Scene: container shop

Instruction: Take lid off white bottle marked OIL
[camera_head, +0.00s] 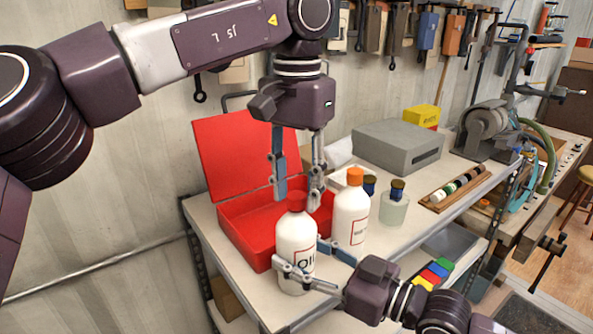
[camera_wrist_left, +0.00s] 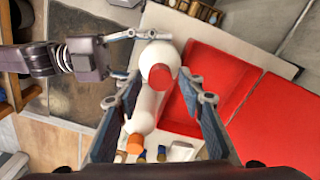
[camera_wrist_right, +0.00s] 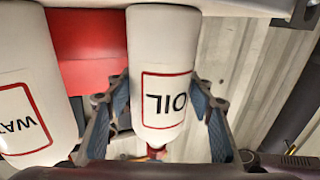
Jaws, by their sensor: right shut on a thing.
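The white bottle marked OIL (camera_head: 296,238) stands upright at the table's front edge with its red lid (camera_head: 296,201) on. My right gripper (camera_head: 312,273) is shut on the bottle's lower body; the right wrist view shows the OIL label (camera_wrist_right: 166,98) between its fingers. My left gripper (camera_head: 297,192) points down over the bottle, open, with one finger on each side of the red lid. In the left wrist view the lid (camera_wrist_left: 162,77) sits between the spread fingers, with gaps on both sides.
A white bottle with an orange cap (camera_head: 351,215) stands close to the right, marked WATER in the right wrist view (camera_wrist_right: 22,110). An open red toolbox (camera_head: 245,235) is behind. Small jars (camera_head: 393,208) and a grey box (camera_head: 398,147) stand further right.

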